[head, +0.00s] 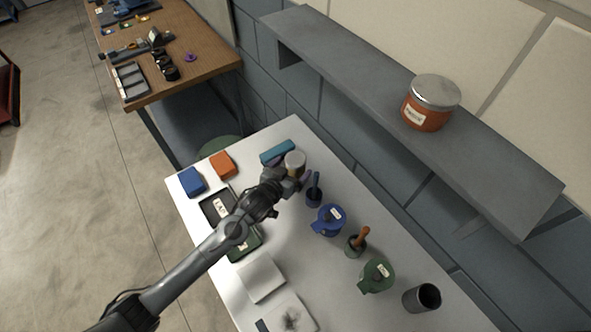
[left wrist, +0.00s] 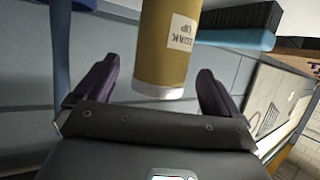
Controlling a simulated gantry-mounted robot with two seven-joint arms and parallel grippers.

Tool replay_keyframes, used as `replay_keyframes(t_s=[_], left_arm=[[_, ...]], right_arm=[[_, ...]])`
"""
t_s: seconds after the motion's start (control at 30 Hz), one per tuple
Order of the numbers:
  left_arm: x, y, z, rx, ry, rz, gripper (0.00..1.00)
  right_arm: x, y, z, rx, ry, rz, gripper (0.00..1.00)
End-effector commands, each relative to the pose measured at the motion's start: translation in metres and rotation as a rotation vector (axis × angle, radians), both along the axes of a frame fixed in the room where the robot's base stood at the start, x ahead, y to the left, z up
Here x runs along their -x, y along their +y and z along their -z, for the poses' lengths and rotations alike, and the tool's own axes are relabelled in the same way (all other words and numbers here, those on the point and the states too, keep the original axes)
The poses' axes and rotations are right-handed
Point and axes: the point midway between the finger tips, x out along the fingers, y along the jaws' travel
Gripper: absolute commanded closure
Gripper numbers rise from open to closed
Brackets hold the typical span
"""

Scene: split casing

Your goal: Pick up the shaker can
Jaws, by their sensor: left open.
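The shaker can (head: 295,160) is tan with a pale metal rim and stands near the far end of the white table. In the left wrist view the can (left wrist: 168,45) shows a printed label, and its other end is cut off by the top of the picture. My left gripper (head: 291,178) is open at the can. In the left wrist view its dark fingers (left wrist: 158,82) lie on either side of the can, with a gap showing on both sides. My right gripper is not in view.
A grey shelf (head: 385,105) holding an orange tin (head: 430,103) overhangs the table's wall side.

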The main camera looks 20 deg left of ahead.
Motion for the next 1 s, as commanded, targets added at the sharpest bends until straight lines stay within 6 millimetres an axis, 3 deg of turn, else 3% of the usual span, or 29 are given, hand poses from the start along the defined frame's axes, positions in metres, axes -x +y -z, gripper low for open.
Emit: replay_keyframes(t_s=[0.3,0.6,1.0], left_arm=[[-0.031,-0.002,0.013,-0.001,-0.002,0.0,0.03],[-0.033,-0.003,0.014,0.0,-0.001,0.0,0.05],[-0.033,-0.003,0.014,0.0,-0.001,0.0,0.66]], right_arm=[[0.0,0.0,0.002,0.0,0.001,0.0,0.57],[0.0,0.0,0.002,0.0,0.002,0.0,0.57],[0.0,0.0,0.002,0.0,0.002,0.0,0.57]])
